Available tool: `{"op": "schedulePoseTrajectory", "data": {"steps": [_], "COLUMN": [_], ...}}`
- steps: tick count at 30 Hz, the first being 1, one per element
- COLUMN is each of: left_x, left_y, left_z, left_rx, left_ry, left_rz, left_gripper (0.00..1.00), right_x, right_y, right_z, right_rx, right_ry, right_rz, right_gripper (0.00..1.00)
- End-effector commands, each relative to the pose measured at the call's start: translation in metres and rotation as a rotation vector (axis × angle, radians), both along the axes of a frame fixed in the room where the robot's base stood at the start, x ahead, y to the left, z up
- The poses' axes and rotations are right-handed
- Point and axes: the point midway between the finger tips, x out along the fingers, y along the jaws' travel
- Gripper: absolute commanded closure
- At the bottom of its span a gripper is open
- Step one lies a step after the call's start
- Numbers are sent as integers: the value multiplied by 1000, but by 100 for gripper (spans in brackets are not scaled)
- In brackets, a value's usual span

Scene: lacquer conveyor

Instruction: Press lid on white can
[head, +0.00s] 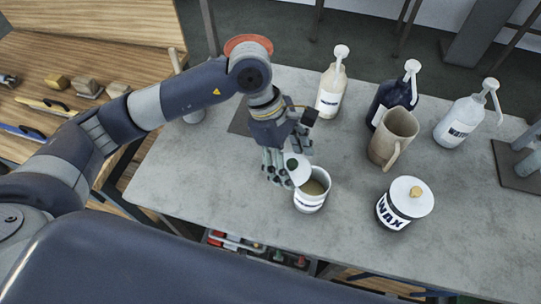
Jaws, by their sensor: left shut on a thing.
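The white can (311,203) stands upright and open on the grey table, with tan contents visible inside. My right gripper is not in view.
A WAX can (392,212) with its lid on stands to the right. A beige jug (394,138) and pump bottles, white (331,92), dark (391,95) and pale (459,122), stand behind. The grey table (200,175) is clear at front left. A wooden bench (100,65) is at left.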

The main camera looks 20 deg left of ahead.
Motion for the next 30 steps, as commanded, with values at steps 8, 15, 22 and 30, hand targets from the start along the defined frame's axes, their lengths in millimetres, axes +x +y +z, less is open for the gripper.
{"op": "schedulePoseTrajectory", "data": {"steps": [8, 15, 22, 30], "left_x": [4, 6, 6, 6], "left_y": [-40, -54, -55, -55], "left_z": [27, 36, 30, 9], "left_rx": [-2, 0, 2, 3], "left_ry": [-1, 1, 2, 3], "left_rz": [343, 487, 507, 505], "left_gripper": [48, 48, 48, 48], "right_x": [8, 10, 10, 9], "right_y": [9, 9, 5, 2], "right_z": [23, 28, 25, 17], "right_rx": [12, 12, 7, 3], "right_ry": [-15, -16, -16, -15], "right_rz": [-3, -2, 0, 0], "right_gripper": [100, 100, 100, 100]}}
